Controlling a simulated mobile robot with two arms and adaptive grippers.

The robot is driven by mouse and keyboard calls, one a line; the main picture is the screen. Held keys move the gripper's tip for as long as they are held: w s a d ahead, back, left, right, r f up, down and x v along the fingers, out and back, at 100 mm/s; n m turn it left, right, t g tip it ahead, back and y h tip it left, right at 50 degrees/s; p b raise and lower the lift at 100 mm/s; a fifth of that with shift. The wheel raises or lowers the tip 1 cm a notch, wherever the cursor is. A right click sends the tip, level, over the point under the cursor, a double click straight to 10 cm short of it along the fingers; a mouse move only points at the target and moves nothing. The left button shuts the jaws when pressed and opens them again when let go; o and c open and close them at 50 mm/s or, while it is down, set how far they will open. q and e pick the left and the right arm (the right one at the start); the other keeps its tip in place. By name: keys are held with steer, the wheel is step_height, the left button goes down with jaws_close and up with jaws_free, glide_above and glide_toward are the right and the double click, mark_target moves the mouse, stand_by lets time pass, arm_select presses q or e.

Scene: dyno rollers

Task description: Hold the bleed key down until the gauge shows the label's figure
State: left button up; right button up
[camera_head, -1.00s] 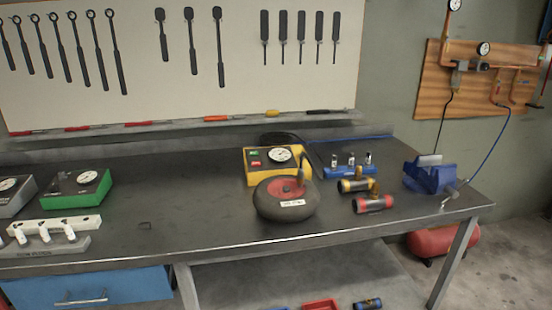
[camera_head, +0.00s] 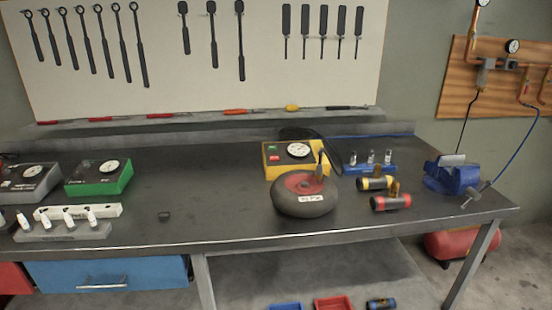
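A dark round tyre-like roller (camera_head: 305,204) with a red hub lies on the bench. A white label (camera_head: 311,198) is on its near side, its figure too small to read. A yellow box (camera_head: 270,173) with a round white gauge (camera_head: 298,149) and red and green buttons stands just behind it. The gauge's needle is too small to read. An upright dark fitting (camera_head: 319,172) stands at the roller's hub, and a black hose loops behind the box. I cannot tell which part is the bleed key. Neither of my grippers is in view.
A green gauge box (camera_head: 98,178) and a grey one (camera_head: 30,183) stand at the left, behind a rack of white fittings (camera_head: 66,223). Yellow and red cylinders (camera_head: 391,202), a blue rack (camera_head: 370,169) and a blue vise (camera_head: 452,175) are at the right.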

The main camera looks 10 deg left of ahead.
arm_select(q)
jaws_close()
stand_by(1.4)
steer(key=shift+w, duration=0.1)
